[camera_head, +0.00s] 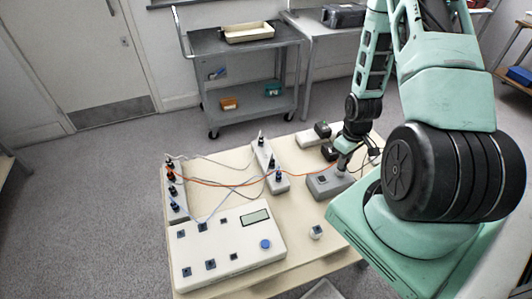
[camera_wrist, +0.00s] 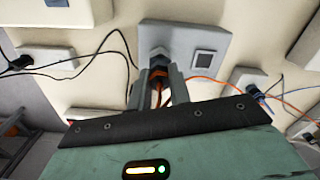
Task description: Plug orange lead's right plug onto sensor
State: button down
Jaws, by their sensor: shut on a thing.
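My gripper (camera_wrist: 159,74) is shut on the orange-banded dark plug of the orange lead, seen between its two grey fingers in the wrist view. Just beyond the plug (camera_wrist: 158,80) is a grey hex-shaped piece, apparently the sensor (camera_wrist: 157,56), on a grey block (camera_wrist: 212,43) with a dark square on its face. Plug and sensor look lined up; I cannot tell whether they touch or are joined. In the head view my gripper (camera_head: 344,160) is above the grey block (camera_head: 323,186), and the fingers hide the plug. The orange lead (camera_head: 225,185) runs left across the table to a plug strip.
A white instrument box (camera_head: 225,247) with a display and blue knob fills the table's front left. Two plug strips, left (camera_head: 178,205) and middle (camera_head: 272,168), hold dark plugs and leads. Small dark-topped blocks (camera_head: 318,132) stand behind the grey block. A trolley (camera_head: 240,70) stands beyond the table.

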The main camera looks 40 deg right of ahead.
jog(key=shift+m, duration=0.8)
jog(key=m, duration=0.3)
jog(key=shift+m, duration=0.4)
jog(key=m, duration=0.4)
jog(key=c, duration=1.2)
grip_release()
jog(key=shift+r, duration=0.1)
